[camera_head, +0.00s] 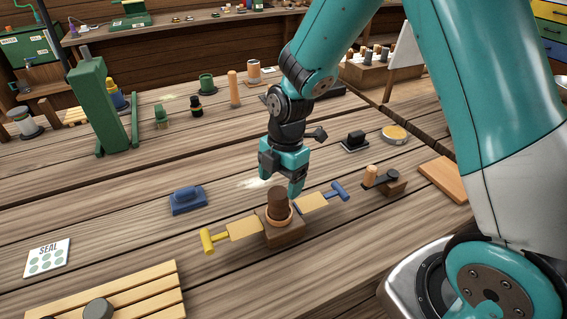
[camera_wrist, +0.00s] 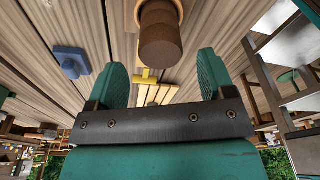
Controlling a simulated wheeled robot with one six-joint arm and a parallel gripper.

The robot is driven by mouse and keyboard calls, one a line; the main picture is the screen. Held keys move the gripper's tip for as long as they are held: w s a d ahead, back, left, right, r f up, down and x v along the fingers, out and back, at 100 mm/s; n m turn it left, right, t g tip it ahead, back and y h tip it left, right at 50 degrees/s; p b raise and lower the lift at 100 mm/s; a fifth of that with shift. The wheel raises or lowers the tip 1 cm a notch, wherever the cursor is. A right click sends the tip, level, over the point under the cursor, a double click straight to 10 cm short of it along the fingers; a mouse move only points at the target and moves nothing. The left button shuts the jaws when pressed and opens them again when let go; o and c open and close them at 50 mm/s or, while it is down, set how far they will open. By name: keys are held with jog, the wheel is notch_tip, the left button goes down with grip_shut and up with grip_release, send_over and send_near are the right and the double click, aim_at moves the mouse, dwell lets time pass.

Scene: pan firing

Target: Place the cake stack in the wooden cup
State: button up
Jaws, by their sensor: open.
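The dark brown cake stack (camera_head: 277,202) stands upright with its lower end inside the tan wooden cup (camera_head: 280,222), which sits on a brown wooden block. In the wrist view the stack (camera_wrist: 162,45) shows just beyond the fingertips, with part of the cup's rim (camera_wrist: 147,7) around it at the top edge. My gripper (camera_head: 281,181) is open and empty, above and just behind the stack. In the wrist view, my two teal fingers (camera_wrist: 163,72) are spread wide and apart from the stack. The cup's inside is hidden.
A yellow-handled tool (camera_head: 212,240) and a blue-handled tool (camera_head: 335,192) flank the block. A blue stamp-like piece (camera_head: 187,200) lies left. A small block with a wooden peg (camera_head: 371,176) stands right. A slatted rack (camera_head: 140,292) is at front left.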

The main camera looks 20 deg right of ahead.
jog(key=r, duration=0.5)
jog(key=shift+w+d+r+b, duration=0.2)
jog(key=shift+d+b, duration=0.1)
jog(key=shift+d, duration=0.1)
jog(key=s+a+r+m+y, duration=0.1)
jog(key=s+a+r+m, duration=0.1)
jog(key=s+r+m, duration=0.4)
jog(key=s+a+r+m+y, duration=0.1)
jog(key=s+a+r+m, duration=0.2)
jog(key=s+r+m, duration=0.3)
jog(key=s+m, duration=0.3)
jog(key=s, duration=0.4)
jog(key=shift+a+r+m+t+y, duration=0.15)
jog(key=shift+a+m+t+y, duration=0.15)
jog(key=shift+a, duration=0.05)
